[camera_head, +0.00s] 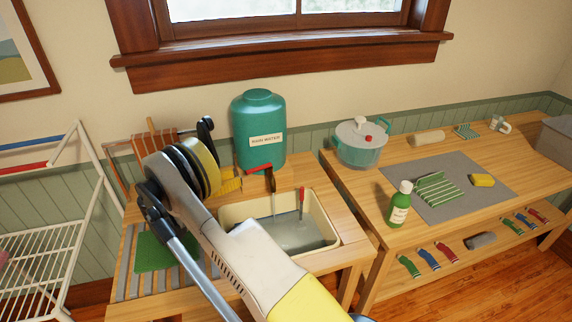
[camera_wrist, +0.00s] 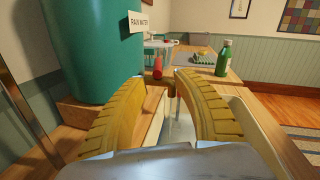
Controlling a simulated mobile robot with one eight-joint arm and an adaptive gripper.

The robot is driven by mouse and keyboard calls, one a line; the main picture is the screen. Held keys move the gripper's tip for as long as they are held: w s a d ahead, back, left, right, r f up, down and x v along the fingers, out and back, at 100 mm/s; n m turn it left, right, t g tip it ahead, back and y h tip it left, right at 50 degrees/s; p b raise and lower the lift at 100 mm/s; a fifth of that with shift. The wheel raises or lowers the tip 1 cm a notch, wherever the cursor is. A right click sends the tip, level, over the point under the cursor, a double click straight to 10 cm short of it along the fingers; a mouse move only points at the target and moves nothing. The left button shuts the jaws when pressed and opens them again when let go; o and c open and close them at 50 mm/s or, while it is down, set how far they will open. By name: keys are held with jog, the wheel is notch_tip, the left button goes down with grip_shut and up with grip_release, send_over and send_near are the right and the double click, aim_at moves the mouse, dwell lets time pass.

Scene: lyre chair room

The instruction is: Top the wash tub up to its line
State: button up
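The cream wash tub (camera_head: 329,241) holds grey water (camera_head: 293,232) and is sunk in the wooden stand. A green tank (camera_head: 258,120) labelled "RAIN WATER" stands behind it, and also shows in the wrist view (camera_wrist: 88,50). Its red tap lever (camera_head: 258,168) lies over a dark spout (camera_head: 273,181) above the tub. A thin vertical streak under the spout looks like running water. A red-topped stick (camera_head: 302,197) stands in the tub; the fill line is not clear. My gripper (camera_wrist: 160,80) has its yellow fingers apart, with the red lever end (camera_wrist: 157,68) showing between the tips; contact is unclear.
A green bottle (camera_head: 399,203), a lidded pot (camera_head: 360,143) and a yellow sponge (camera_head: 482,180) stand on the right table. A white drying rack (camera_head: 42,240) is at the left. A green cloth (camera_head: 163,252) lies on the slatted board left of the tub.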

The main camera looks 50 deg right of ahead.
aim_at(261, 168)
jog(key=b+x, duration=0.2)
jog(key=x, duration=0.6)
jog(key=shift+w+d+f, duration=0.1)
jog(key=shift+w+f, duration=0.1)
jog(key=shift+b+x, duration=0.35)
jog(key=shift+x, duration=0.45)
jog(key=shift+r, duration=0.1)
grip_shut()
